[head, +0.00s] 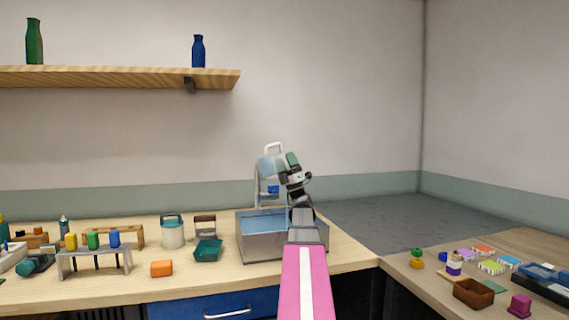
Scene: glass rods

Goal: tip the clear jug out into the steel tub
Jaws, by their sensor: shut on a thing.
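The steel tub (262,247) stands on the wooden counter in the head view, with a pale blue inside. My gripper (291,163) is raised above the tub's back right part. It is shut on a clear, pale blue jug (268,167), which appears tilted on its side to the left of the gripper. A white handle (273,147) shows on top of the jug. The jug is in the air, apart from the tub. My arm hides part of the tub's right side. I cannot tell what the jug holds or whether anything is flowing.
A grey frame (257,193) with a blue piece stands behind the tub. A teal bowl (208,250), a lidded pail (172,233) and an orange block (161,269) are to its left. A shelf (130,77) with bottles hangs above. Small items crowd the right table.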

